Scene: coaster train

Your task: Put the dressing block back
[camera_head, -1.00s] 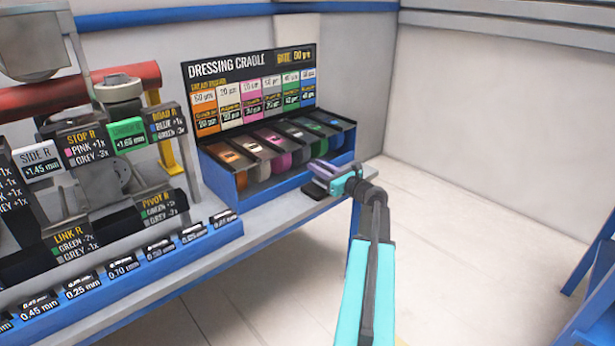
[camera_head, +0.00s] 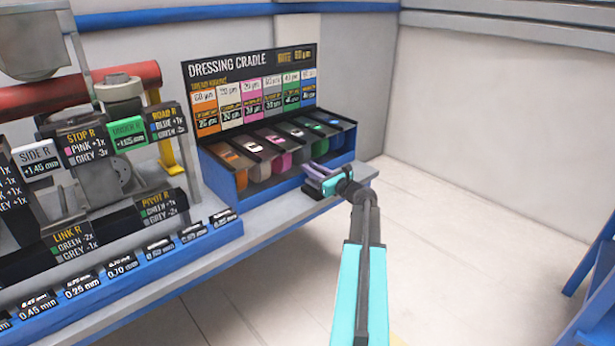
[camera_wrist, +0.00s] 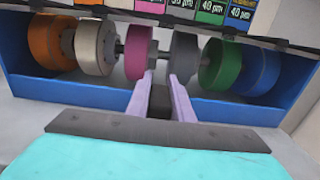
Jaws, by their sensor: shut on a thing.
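My gripper (camera_head: 316,177) is at the front right of the dressing cradle, near the end of the bench. In the wrist view its two purple fingers (camera_wrist: 163,103) are shut on a dark block (camera_wrist: 160,99), which I take for the dressing block. The fingers hide its sides. The dressing cradle (camera_head: 238,189) is a blue bin with a labelled board (camera_head: 230,67) behind it. In the wrist view, orange, white, pink, grey, green and blue wheels sit in a row inside it. The fingers point at the gap between the pink wheel (camera_wrist: 138,55) and the grey wheel (camera_wrist: 183,56).
A grey bench (camera_head: 285,215) carries the cradle. To its left stand a machine with label plates and a blue rail (camera_head: 120,285) of thickness labels. Open floor (camera_head: 470,240) lies at the right, with a blue frame (camera_head: 590,275) at the far right edge.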

